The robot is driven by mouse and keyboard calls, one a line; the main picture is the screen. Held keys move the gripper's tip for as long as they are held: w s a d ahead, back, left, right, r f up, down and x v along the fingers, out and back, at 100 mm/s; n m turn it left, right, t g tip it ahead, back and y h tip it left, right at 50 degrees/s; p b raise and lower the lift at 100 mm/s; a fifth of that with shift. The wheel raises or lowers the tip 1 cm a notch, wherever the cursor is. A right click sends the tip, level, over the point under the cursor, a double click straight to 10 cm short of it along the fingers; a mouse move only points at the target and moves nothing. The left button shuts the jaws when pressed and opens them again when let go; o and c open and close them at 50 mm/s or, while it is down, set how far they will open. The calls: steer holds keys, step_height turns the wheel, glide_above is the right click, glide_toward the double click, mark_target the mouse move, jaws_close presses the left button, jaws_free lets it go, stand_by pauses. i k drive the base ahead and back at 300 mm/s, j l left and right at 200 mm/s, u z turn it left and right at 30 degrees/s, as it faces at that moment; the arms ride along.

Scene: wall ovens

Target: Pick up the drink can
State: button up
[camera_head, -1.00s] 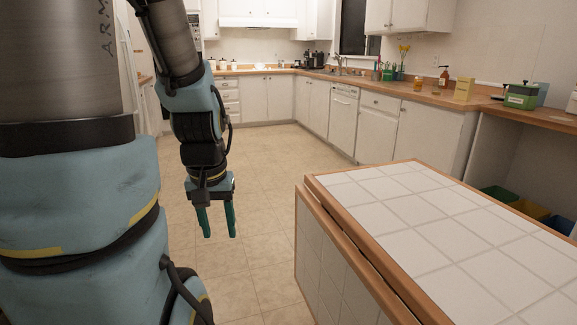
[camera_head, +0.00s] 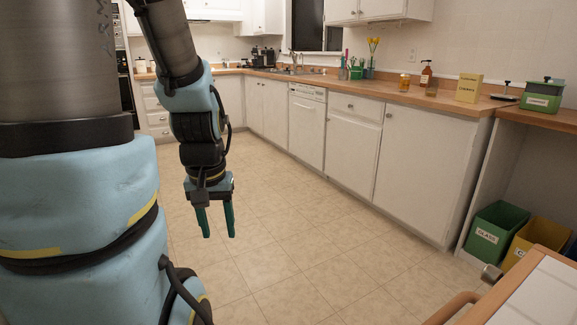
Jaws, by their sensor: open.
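My gripper (camera_head: 216,222) hangs down in the left half of the head view, with its two green fingers apart and nothing between them. It is over the open floor, well away from the counters. I cannot make out a drink can for certain. A small orange-yellow container (camera_head: 404,81) stands on the wooden counter (camera_head: 380,88) along the right wall, but it is too small to identify.
A brown pump bottle (camera_head: 426,75), a yellow box (camera_head: 469,88) and a green box (camera_head: 541,96) stand on the counter. Bins (camera_head: 494,232) sit beneath its right end. A tiled island (camera_head: 540,295) fills the lower right corner. The tiled floor (camera_head: 290,230) ahead is clear.

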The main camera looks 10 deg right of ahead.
mark_target(405, 81)
steer(key=i+l+z, duration=0.2)
steer(key=i, duration=0.6)
steer(key=i+j+z, duration=0.1)
steer(key=i+z, duration=0.15)
steer(key=i, duration=0.55)
steer(key=i+j+z, duration=0.2)
steer(key=i, duration=0.6)
